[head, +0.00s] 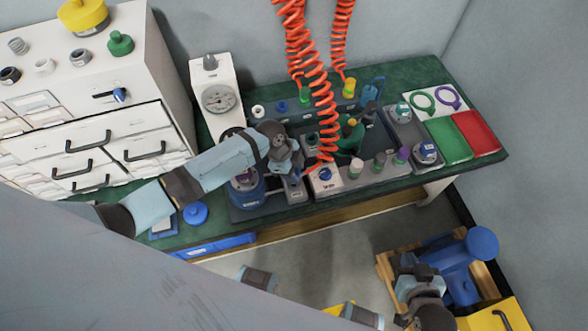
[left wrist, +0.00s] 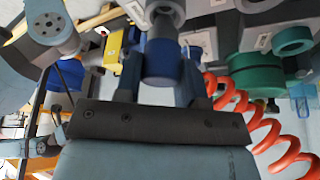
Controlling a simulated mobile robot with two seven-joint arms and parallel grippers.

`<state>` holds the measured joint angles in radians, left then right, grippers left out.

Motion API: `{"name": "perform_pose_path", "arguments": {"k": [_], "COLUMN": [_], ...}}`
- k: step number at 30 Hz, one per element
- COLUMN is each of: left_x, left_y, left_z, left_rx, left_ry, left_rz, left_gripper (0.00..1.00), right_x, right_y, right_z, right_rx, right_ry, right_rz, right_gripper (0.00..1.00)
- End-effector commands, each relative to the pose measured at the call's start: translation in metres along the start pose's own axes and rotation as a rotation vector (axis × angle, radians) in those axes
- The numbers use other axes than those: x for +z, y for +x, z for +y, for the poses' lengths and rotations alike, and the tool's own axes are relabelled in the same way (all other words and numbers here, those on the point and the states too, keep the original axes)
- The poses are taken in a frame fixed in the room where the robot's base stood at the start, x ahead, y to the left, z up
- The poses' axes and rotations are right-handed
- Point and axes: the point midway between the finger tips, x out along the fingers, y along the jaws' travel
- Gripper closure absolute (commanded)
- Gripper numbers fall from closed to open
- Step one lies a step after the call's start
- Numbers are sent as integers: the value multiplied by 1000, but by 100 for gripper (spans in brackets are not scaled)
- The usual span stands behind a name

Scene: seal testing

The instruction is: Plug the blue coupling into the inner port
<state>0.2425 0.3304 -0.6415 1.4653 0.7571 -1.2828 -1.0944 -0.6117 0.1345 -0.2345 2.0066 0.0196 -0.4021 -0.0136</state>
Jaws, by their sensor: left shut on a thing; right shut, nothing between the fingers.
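The blue coupling (left wrist: 161,60) shows in the left wrist view as a blue band on a grey body, between the fingers of my left gripper (left wrist: 158,82), which is shut on it. A grey cylindrical fitting (left wrist: 166,10) lies just beyond the coupling; I cannot tell whether they touch. In the head view my left gripper (head: 292,168) is low over the bench fixtures, and the arm hides the coupling. I cannot make out which fitting is the inner port. My right gripper (head: 408,264) is shut and empty, low at the right, away from the bench.
Red coiled hoses (head: 314,80) hang over the bench, one running down beside my left gripper. A gauge stand (head: 219,98), a white block with a blue knob (head: 325,175) and several small fittings crowd the green bench (head: 428,72). A red tray (head: 476,132) lies at the right.

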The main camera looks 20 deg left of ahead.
Motion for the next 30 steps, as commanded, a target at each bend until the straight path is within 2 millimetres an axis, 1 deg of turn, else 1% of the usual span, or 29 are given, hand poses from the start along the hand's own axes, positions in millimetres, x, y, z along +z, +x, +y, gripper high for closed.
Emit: {"name": "perform_pose_path", "arguments": {"k": [30], "left_x": [8], "left_y": [19], "left_z": [0], "left_rx": [1], "left_ry": [0], "left_rz": [0], "left_gripper": [89], "right_x": [9], "right_y": [6], "right_z": [0], "right_rx": [0], "right_ry": [0], "right_rz": [0], "right_gripper": [100]}}
